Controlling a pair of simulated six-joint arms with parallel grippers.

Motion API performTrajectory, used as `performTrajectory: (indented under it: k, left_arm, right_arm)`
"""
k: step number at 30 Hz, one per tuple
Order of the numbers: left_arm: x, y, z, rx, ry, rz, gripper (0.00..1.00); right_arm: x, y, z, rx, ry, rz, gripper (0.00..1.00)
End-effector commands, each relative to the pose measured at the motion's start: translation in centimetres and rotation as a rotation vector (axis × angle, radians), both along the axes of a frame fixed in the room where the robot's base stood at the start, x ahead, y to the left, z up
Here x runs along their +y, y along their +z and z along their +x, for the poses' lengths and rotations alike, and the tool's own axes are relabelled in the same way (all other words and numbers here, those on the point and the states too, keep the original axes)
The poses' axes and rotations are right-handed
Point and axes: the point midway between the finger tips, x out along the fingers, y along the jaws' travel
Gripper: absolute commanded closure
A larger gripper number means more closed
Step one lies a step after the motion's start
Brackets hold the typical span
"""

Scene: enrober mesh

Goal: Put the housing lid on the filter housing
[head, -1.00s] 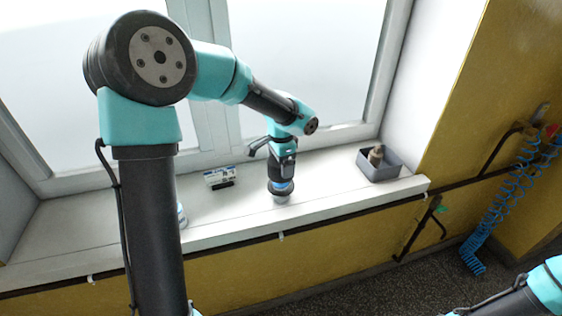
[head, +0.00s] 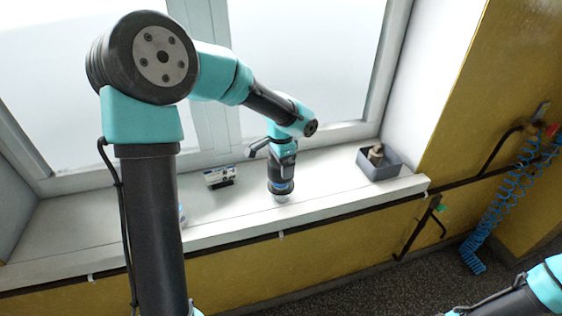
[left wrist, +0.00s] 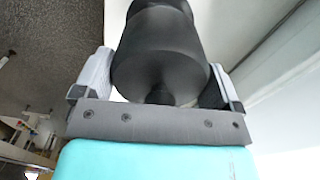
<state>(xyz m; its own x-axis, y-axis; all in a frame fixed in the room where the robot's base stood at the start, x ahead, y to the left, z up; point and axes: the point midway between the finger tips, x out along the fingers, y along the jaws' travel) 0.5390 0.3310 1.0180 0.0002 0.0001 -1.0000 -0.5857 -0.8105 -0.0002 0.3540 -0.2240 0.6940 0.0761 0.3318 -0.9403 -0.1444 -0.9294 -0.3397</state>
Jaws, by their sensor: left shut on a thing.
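My left gripper (head: 281,184) points down at the window sill, at the middle of the head view. It is shut on a dark, rounded piece (left wrist: 160,60), which the left wrist view shows between both fingers; I take it for the housing lid. A pale round thing (head: 280,197) stands on the sill right under the gripper, probably the filter housing. It is mostly hidden, and I cannot tell whether the lid touches it. My right arm shows only in the lower right corner; its gripper is out of view.
A small blue-and-white box (head: 219,177) lies on the sill left of the gripper. A grey bin (head: 386,167) holding a brownish piece stands at the right. A pale-blue thing (head: 183,214) is partly behind my left arm. Blue coiled hose (head: 500,205) hangs far right.

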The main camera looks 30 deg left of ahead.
Motion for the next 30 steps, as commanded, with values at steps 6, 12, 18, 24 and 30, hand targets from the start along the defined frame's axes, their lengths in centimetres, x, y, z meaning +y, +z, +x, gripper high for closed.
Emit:
performTrajectory:
  k: [6,12,18,24,30]
  left_arm:
    - [0.0,-0.5,0.0,0.000,0.000,0.000,0.33]
    - [0.0,-1.0,0.0,0.001,0.000,-0.001,0.33]
    - [0.0,-1.5,0.0,0.001,-0.001,0.000,0.33]
    - [0.0,-1.8,0.0,-0.001,-0.001,-0.001,0.33]
    - [0.0,-1.8,0.0,-0.001,-0.001,-0.001,0.33]
  right_arm:
    - [0.0,0.0,0.0,0.000,0.000,0.000,0.00]
    - [0.0,0.0,0.0,0.000,0.000,0.000,0.00]
    - [0.0,0.0,0.0,0.000,0.000,0.000,0.00]
    - [0.0,0.0,0.0,0.000,0.000,0.000,0.00]
    - [0.0,0.0,0.0,0.000,0.000,0.000,0.00]
